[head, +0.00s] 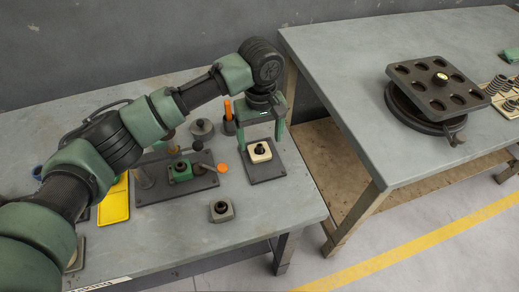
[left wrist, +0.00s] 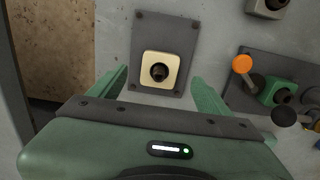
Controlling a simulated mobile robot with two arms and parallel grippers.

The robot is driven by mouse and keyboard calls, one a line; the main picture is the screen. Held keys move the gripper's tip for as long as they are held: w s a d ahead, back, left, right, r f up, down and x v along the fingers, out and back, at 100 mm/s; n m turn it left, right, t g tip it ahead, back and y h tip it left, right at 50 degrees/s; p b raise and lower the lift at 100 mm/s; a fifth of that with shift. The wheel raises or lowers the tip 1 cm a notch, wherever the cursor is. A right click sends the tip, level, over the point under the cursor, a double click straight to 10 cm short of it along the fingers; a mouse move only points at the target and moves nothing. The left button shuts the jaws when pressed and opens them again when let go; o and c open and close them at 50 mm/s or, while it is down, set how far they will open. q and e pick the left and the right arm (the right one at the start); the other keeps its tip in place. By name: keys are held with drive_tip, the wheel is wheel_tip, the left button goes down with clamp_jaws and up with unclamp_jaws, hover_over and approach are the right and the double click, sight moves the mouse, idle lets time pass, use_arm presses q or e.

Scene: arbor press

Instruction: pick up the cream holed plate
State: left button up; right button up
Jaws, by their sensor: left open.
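The cream holed plate (head: 260,153) is a small square piece with a dark round part in its hole. It lies on a dark grey base plate (head: 267,172) near the right end of the left table. My left gripper (head: 265,128) is above it, pointing down. In the left wrist view the cream plate (left wrist: 153,72) lies ahead of the open green fingers (left wrist: 160,85), apart from both, with the dark part (left wrist: 159,71) in its middle. The fingers hold nothing. My right gripper is in neither view.
A press base with a green block (head: 180,171) and an orange-tipped lever (head: 222,168) stands left of the cream plate. A grey block (head: 221,211) sits in front. A yellow tray (head: 114,203) lies further left. The right table carries a holed turntable (head: 438,88).

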sight(260, 145)
use_arm(q)
drive_tip(key=f, duration=0.4)
drive_tip(key=shift+w+a+p, duration=0.1)
drive_tip(key=shift+w+p, duration=0.1)
drive_tip(key=shift+p, duration=0.1)
drive_tip(key=shift+w+f, duration=0.1)
drive_tip(key=shift+f, duration=0.3)
drive_tip(key=c, duration=1.5)
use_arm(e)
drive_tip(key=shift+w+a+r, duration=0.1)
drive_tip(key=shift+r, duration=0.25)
use_arm(q)
drive_tip(key=shift+r, duration=0.2)
